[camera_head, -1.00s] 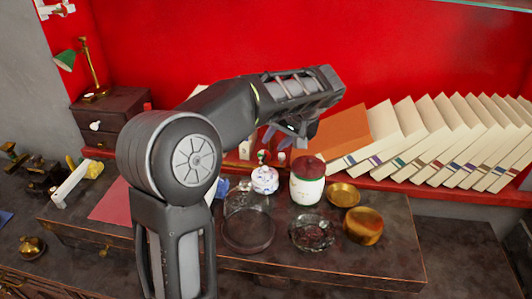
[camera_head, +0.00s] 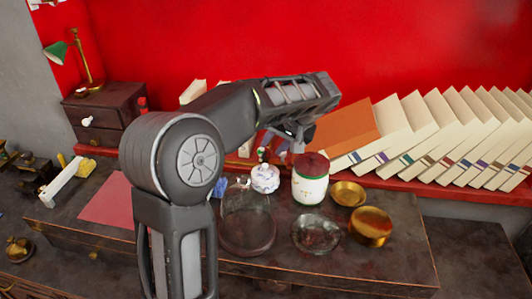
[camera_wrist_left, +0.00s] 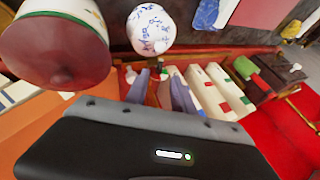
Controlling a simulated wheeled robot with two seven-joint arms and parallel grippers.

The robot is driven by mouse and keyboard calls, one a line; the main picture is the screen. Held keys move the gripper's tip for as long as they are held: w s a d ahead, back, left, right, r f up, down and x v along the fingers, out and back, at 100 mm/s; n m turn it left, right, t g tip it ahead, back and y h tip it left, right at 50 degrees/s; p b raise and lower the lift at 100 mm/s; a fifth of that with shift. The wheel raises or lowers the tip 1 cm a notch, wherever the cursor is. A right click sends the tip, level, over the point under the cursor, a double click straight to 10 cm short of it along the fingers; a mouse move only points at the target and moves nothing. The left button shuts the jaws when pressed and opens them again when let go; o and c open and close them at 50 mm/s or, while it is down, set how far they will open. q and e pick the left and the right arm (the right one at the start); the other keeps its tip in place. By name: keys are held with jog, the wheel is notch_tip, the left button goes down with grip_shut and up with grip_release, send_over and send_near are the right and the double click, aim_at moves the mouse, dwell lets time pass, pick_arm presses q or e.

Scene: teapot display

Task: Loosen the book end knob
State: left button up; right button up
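My left gripper (camera_head: 284,143) hangs over the back edge of the dark table, in front of the red shelf, and seems empty. In the left wrist view its two grey-blue fingers (camera_wrist_left: 161,88) stand apart. A small white piece with red and green parts (camera_wrist_left: 163,78) shows between and just beyond them; I cannot tell whether it is the book end knob or whether the fingers touch it. White books or boxes (camera_wrist_left: 215,92) stand close beside the fingers. A tilted orange book (camera_head: 345,135) leans right of the gripper in the head view. My right gripper is not in view.
A white jar with a dark red lid (camera_head: 311,180) and a blue-patterned white pot (camera_head: 265,178) stand close below the gripper. A glass dome (camera_head: 247,220), glass dish (camera_head: 316,234) and brass bowls (camera_head: 370,226) are nearer. Leaning books (camera_head: 440,140) fill the shelf's right.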

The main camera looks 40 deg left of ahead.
aim_at(266, 153)
pick_arm(q)
jog(key=x, duration=0.6)
jog(key=shift+f, duration=0.15)
grip_shut()
dwell(0.4)
